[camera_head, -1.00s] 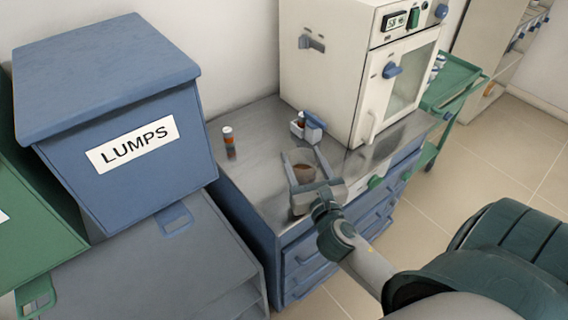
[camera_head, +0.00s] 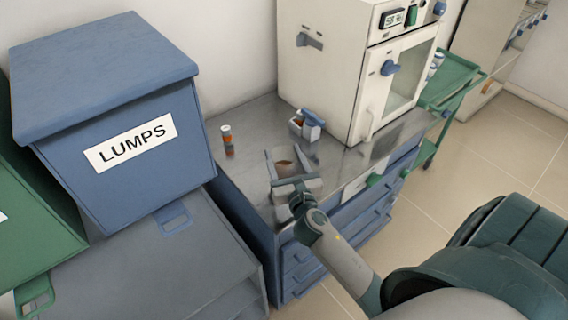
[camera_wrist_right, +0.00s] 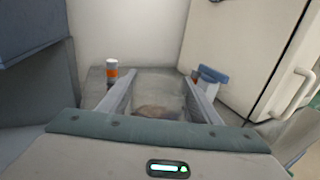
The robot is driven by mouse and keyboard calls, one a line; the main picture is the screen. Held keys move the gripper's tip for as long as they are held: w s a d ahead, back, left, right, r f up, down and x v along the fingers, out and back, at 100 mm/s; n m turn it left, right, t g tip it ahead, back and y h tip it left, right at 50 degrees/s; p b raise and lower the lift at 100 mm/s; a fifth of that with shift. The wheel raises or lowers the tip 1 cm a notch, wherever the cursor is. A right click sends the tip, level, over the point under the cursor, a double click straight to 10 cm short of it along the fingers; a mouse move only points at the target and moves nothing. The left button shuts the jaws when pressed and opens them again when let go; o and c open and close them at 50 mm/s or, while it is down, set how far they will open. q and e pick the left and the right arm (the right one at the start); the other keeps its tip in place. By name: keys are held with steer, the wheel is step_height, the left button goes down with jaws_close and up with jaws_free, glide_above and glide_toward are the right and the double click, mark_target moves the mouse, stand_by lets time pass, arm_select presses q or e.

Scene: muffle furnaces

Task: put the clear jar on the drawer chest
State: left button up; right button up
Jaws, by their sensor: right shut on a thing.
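My right gripper (camera_head: 281,163) is over the front part of that top, shut on the clear jar (camera_head: 285,155), which has brown contents. In the right wrist view the jar (camera_wrist_right: 158,96) sits between the two fingers (camera_wrist_right: 160,98), its brown contents low in it. The gripper hides the jar's lower part, and I cannot tell whether its base touches the chest top. My left gripper is not in view.
An orange-and-white bottle (camera_head: 227,140) stands left of the jar on the chest. A small white-and-blue holder (camera_head: 306,125) stands behind it, near the white furnace (camera_head: 330,75). A blue LUMPS bin (camera_head: 110,130) is at left. A green cart (camera_head: 450,80) is beyond the furnace.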

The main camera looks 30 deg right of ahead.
mark_target(281, 156)
steer(key=shift+f, duration=1.5)
steer(key=shift+b, duration=0.3)
steer(key=shift+f, duration=0.15)
steer(key=o, duration=1.1)
steer(key=shift+r, duration=0.2)
